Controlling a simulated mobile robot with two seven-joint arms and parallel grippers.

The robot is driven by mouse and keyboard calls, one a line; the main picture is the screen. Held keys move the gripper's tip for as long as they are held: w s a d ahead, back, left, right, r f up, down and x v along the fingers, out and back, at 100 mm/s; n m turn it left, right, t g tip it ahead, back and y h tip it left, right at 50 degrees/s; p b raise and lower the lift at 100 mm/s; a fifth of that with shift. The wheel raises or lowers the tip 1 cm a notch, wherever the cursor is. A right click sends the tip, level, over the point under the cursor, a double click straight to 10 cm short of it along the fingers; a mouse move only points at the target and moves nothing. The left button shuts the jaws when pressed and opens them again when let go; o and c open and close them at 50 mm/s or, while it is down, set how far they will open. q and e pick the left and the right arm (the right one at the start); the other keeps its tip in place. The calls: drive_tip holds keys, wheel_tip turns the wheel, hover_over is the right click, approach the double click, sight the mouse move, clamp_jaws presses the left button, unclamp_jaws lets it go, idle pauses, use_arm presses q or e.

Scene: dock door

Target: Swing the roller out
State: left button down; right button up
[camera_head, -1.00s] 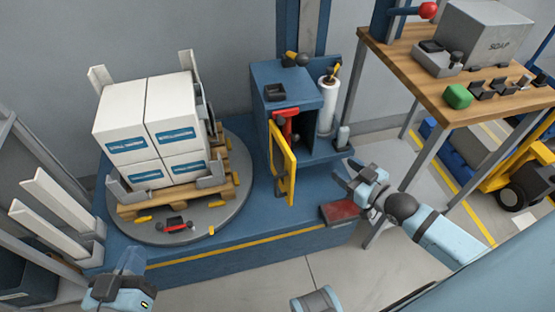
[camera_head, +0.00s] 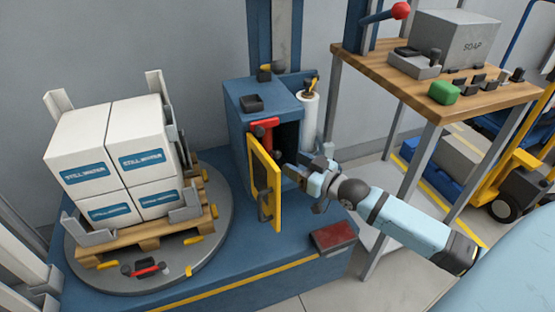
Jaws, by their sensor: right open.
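The blue cabinet (camera_head: 250,135) stands with its yellow-framed door (camera_head: 263,180) swung open toward me. A red part (camera_head: 265,130) shows at the top of its opening, and the inside behind it is dark. A white upright roll (camera_head: 308,122) stands at the cabinet's right side; I cannot tell whether it is the roller or whether a roller sits inside. My right gripper (camera_head: 300,175) is open at the right of the door, by the cabinet's opening. Its fingertips partly overlap the dark opening, and contact cannot be told. My left gripper is out of view.
A round turntable (camera_head: 215,255) at left carries a pallet (camera_head: 150,240) of white boxes (camera_head: 115,155). A dark red pad (camera_head: 333,237) lies on the blue base below my right arm. A wooden table (camera_head: 400,75) with a grey SOAP box (camera_head: 455,40) stands at right.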

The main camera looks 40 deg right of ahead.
sight(280, 156)
drive_tip(key=b+x, duration=0.1)
drive_tip(key=x, duration=0.5)
drive_tip(key=shift+w+b, duration=0.25)
drive_tip(key=shift+b, duration=0.15)
clamp_jaws()
